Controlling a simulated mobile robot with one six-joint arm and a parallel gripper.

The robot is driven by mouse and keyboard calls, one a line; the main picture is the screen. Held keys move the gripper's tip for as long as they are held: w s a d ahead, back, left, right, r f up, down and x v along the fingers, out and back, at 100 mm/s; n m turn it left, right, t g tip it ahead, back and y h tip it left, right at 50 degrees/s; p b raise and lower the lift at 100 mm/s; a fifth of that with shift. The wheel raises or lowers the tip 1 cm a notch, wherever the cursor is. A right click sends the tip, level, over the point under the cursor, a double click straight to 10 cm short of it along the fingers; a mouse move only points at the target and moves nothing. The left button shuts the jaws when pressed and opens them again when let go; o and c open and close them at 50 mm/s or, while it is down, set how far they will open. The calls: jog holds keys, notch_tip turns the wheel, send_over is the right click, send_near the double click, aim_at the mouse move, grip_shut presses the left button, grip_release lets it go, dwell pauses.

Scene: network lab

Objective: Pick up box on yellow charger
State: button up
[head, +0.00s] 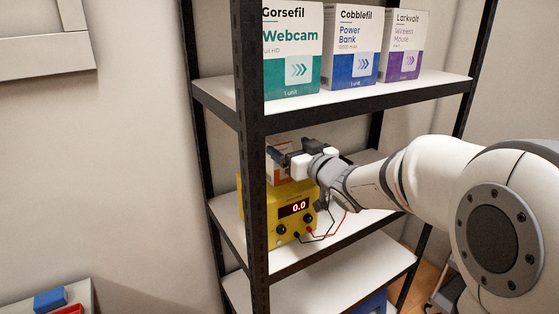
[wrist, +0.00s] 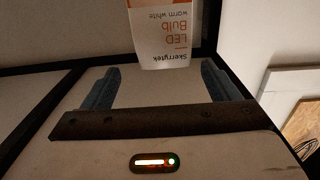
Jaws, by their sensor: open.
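The yellow charger (head: 258,212) stands on the middle shelf in the head view, with a red 0.0 display and red and black leads. A small orange and white box (head: 277,176) sits on top of it, partly hidden by my gripper (head: 281,153) and the shelf post. In the wrist view the box (wrist: 165,38) is labelled Skerrytek LED Bulb warm white and appears upside down. My gripper (wrist: 160,82) is open, its two dark fingers spread wide. The box appears beyond the fingertips, roughly centred between them, with no contact visible.
A dark shelf post (head: 250,150) stands in front of the charger's left part. The upper shelf (head: 345,101) above my gripper holds a webcam box (head: 292,50), a power bank box (head: 351,45) and a mouse box (head: 403,45). The middle shelf is mostly bare right of the charger.

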aim_at(274, 137)
jog(key=shift+a+f+p+x, duration=0.15)
jog(key=shift+p+x, duration=0.3)
jog(key=shift+x, duration=1.5)
jog(key=shift+a+f+p+x, duration=0.15)
jog(key=shift+p+x, duration=0.25)
jog(key=shift+x, duration=1.55)
jog(key=shift+s, duration=0.2)
jog(key=shift+d, duration=0.1)
jog(key=c, duration=1.3)
